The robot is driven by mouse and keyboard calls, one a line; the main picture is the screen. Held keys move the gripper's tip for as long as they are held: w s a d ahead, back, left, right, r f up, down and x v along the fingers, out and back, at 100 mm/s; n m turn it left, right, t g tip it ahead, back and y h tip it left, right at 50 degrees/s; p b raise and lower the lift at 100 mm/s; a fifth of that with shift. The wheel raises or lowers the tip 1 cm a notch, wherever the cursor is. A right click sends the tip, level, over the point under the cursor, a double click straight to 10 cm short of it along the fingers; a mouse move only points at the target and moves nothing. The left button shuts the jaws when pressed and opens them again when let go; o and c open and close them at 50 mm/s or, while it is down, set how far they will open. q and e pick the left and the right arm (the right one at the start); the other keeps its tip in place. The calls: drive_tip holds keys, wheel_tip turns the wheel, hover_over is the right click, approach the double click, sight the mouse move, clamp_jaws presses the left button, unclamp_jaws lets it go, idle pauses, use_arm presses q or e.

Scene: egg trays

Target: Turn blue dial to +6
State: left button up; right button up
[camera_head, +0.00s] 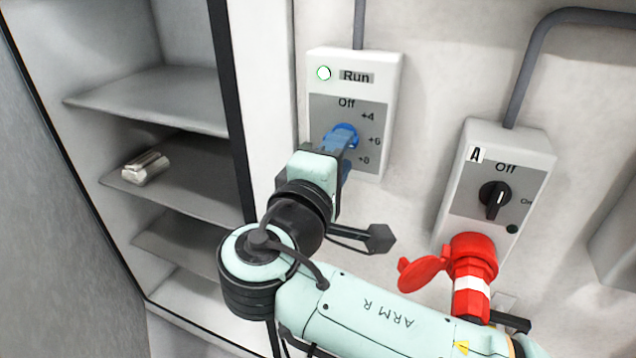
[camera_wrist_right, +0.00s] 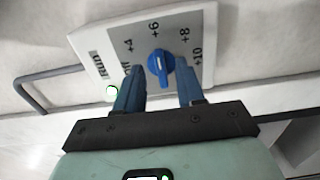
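The blue dial (camera_wrist_right: 160,66) sits on a white control box with a grey panel, marked Off, +4, +6, +8 and +10 in the right wrist view. Its ridge lies roughly in line with the +6 mark; which end is the pointer, I cannot tell. My right gripper (camera_wrist_right: 160,80) is open, with one blue finger on each side of the dial and visible gaps between. In the head view the right gripper (camera_head: 341,140) is at the box (camera_head: 386,75) and hides most of the dial. My left gripper is not in view.
A second box (camera_head: 536,155) with a black knob (camera_head: 495,199) stands to the right, with a red socket (camera_head: 474,262) below it. An open shelf cabinet (camera_head: 150,92) at left holds a metallic object (camera_head: 145,168). A round indicator (camera_head: 324,73) is beside "Run".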

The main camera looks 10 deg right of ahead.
drive_tip(key=v, duration=1.1)
